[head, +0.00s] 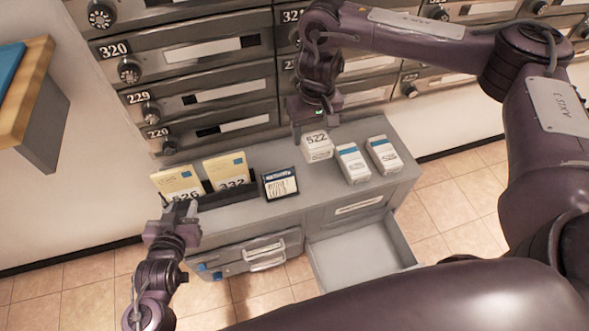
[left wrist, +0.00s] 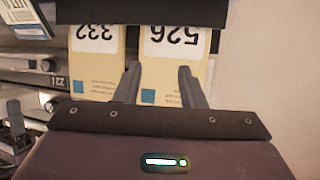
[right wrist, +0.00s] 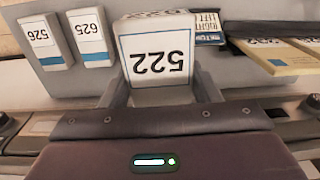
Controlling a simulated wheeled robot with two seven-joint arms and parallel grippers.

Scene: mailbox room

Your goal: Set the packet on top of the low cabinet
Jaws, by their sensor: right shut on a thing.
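The white packet labelled 522 (head: 318,146) is in my right gripper (head: 312,124), over the back of the grey low cabinet's top (head: 240,211). It looks upright; I cannot tell whether its underside touches the top. In the right wrist view, the packet (right wrist: 158,55) sits between the two fingers, with its number upside down. My left gripper (head: 181,208) is open and empty at the cabinet's left end. It is in front of the yellow envelope labelled 526 (head: 178,182), which also shows beyond its fingers in the left wrist view (left wrist: 170,75).
A cabinet drawer (head: 362,255) is pulled out, empty. Mailboxes (head: 215,88) line the wall behind.

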